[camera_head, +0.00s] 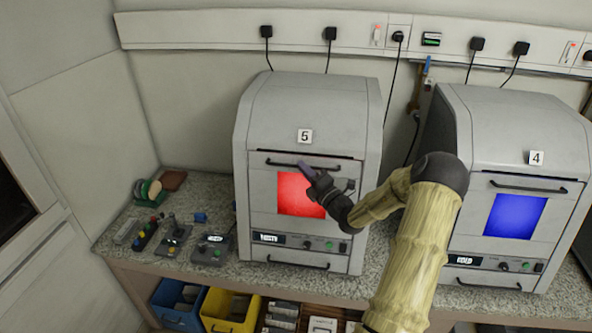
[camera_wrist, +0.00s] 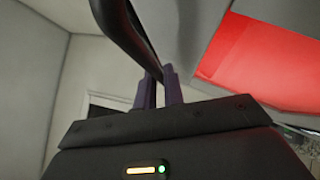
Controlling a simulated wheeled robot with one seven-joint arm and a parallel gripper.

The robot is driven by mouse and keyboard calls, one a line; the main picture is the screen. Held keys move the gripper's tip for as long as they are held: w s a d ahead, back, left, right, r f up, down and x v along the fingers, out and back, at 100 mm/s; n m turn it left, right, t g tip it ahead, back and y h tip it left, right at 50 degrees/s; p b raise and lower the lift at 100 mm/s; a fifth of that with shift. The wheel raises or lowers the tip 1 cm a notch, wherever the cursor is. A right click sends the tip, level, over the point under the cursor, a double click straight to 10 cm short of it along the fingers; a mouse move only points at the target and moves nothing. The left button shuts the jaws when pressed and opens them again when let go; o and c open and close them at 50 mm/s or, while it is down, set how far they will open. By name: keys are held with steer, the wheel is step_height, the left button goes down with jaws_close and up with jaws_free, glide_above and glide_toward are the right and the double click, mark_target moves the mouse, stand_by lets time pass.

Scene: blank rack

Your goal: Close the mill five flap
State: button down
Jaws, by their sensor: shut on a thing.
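The mill marked 5 (camera_head: 312,110) is a grey cabinet on the left of the bench. Its front flap (camera_head: 262,190) has a red window (camera_head: 290,195), which also shows in the wrist view (camera_wrist: 265,60). The flap looks upright and nearly flush with the front, with a thin dark line along its top edge. The flap's black bar handle (camera_head: 330,168) runs across its upper part. My gripper (camera_head: 305,167) is at this handle. In the wrist view its purple fingers (camera_wrist: 160,85) are closed on the dark handle (camera_wrist: 130,35). My wrist hides part of the flap's right side.
The mill marked 4 (camera_head: 500,125), with a blue window, stands to the right behind my arm. Small control boxes (camera_head: 172,240) and coloured discs (camera_head: 148,190) lie left of mill 5. Blue (camera_head: 180,296) and yellow (camera_head: 228,307) bins are below the bench.

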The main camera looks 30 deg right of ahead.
steer(key=shift+w+r, duration=0.1)
steer(key=shift+r, duration=0.15)
steer(key=c, duration=1.8)
jaws_free()
steer(key=shift+w, duration=0.1)
steer(key=shift+w+f, duration=0.15)
steer(key=shift+f, duration=0.05)
steer(key=shift+d, duration=0.1)
steer(key=b+v, duration=0.5)
steer(key=v, duration=1.2)
steer(key=shift+s+b, duration=0.3)
steer(key=shift+b, duration=0.1)
